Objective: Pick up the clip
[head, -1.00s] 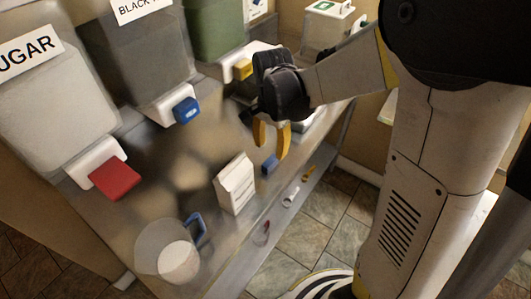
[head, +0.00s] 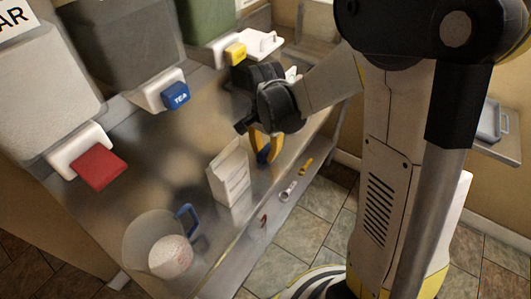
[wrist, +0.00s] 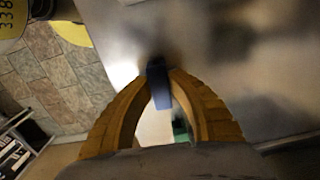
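The clip (head: 263,156) is a small blue piece at the table's right side, beyond the white carton. My gripper (head: 265,154) points down over it, with its yellow fingers on either side. In the wrist view the fingertips (wrist: 161,75) come together on both sides of the blue clip (wrist: 159,90) and appear to touch it. The gripper looks shut on the clip. Whether the clip is still touching the table cannot be told.
A white carton (head: 229,174) stands close to the gripper. A clear measuring jug (head: 150,240) with a blue handle is nearer. Small items, one yellow (head: 305,166) and one grey (head: 287,191), lie by the table's edge. Dispensers with a red tap (head: 98,168) and blue tap (head: 175,96) line the back.

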